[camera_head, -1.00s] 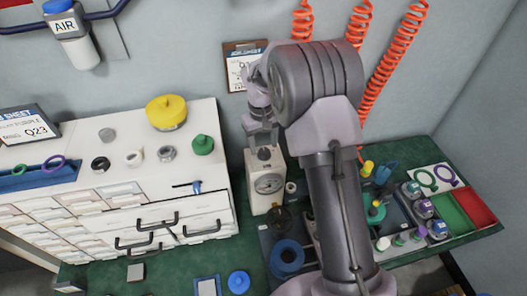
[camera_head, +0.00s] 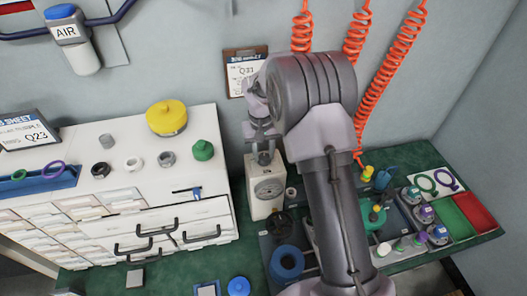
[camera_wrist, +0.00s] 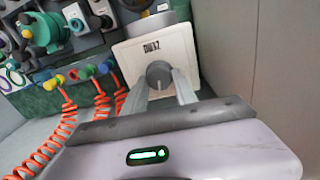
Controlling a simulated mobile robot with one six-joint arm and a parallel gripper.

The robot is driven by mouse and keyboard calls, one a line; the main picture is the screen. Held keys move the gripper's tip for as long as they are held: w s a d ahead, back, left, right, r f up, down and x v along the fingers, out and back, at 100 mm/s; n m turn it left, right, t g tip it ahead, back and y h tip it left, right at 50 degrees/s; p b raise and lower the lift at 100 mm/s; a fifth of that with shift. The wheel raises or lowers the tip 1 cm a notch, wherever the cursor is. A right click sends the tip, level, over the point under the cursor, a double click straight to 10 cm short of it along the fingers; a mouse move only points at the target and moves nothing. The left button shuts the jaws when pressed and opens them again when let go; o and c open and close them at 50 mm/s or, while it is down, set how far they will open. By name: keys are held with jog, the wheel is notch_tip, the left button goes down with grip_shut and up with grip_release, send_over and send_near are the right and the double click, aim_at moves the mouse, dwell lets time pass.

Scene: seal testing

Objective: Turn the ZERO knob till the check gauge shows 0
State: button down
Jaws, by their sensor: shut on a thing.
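The check gauge (camera_head: 267,188) is a white box with a round dial on its front, standing on the bench beside the drawer cabinet. The dial is too small to read in the head view. The ZERO knob (camera_wrist: 159,74) is a grey round knob on the box's top face, seen in the wrist view next to dark lettering. My gripper (camera_wrist: 160,84) is shut on the knob, one finger on each side. In the head view my gripper (camera_head: 263,155) reaches down onto the box top, and the knob is mostly hidden between the fingers.
A white drawer cabinet (camera_head: 150,215) stands left of the gauge, with a yellow lidded pot (camera_head: 167,117) and a green cap (camera_head: 203,150) on top. Orange coiled hoses (camera_head: 390,65) hang at right.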

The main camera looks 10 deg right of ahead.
aim_at(261, 156)
jog(key=shift+m, duration=0.6)
jog(key=c, duration=1)
grip_release()
notch_tip(261, 156, up, 17)
jog(key=p, duration=0.5)
jog(key=shift+a+r+p, duration=0.2)
jog(key=shift+a+p, duration=0.1)
jog(key=shift+a, duration=0.05)
jog(key=shift+r, duration=0.1)
